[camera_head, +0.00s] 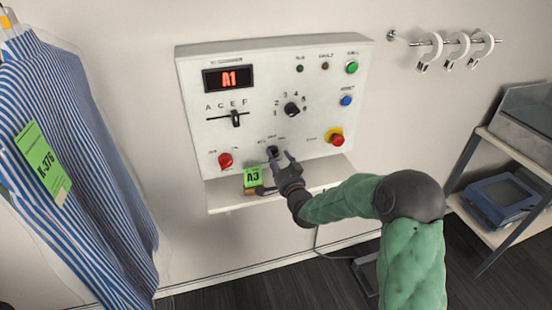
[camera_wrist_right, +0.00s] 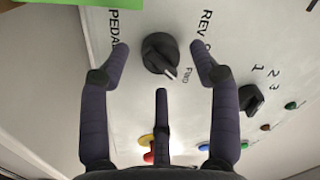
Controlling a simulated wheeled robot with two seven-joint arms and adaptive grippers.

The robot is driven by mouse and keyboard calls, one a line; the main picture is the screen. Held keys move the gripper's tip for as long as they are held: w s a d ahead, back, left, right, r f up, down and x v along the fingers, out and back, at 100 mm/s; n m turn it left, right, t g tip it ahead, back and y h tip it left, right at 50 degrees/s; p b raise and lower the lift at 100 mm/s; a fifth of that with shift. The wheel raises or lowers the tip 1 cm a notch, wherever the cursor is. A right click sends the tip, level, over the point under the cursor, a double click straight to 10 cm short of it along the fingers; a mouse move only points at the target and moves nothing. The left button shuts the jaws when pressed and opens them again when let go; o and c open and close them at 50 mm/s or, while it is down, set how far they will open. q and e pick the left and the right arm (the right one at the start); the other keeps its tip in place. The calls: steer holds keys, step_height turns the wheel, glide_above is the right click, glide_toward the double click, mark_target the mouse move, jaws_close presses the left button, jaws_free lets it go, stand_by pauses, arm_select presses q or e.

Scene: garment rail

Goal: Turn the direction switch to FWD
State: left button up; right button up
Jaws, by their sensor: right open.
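The direction switch is a black rotary knob (camera_wrist_right: 160,52) on the lower middle of the white control panel (camera_head: 200,105); in the head view the knob (camera_head: 272,152) is small and partly hidden by my fingers. My right gripper (camera_head: 281,158) is open at the knob. In the wrist view its fingers (camera_wrist_right: 162,62) stand apart on either side of the knob, with a third below; contact is not clear. My left gripper is not in view.
A green A3 tag (camera_head: 252,177) hangs just left of my right gripper, above the shelf (camera_head: 225,197). A red knob (camera_head: 225,160), a red emergency button (camera_head: 337,140) and a numbered selector (camera_head: 291,109) are nearby. A striped shirt (camera_head: 75,150) hangs at left.

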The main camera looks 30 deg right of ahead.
steer(key=s+a, duration=0.2)
steer(key=s, duration=0.8)
steer(key=shift+s+f, duration=0.25)
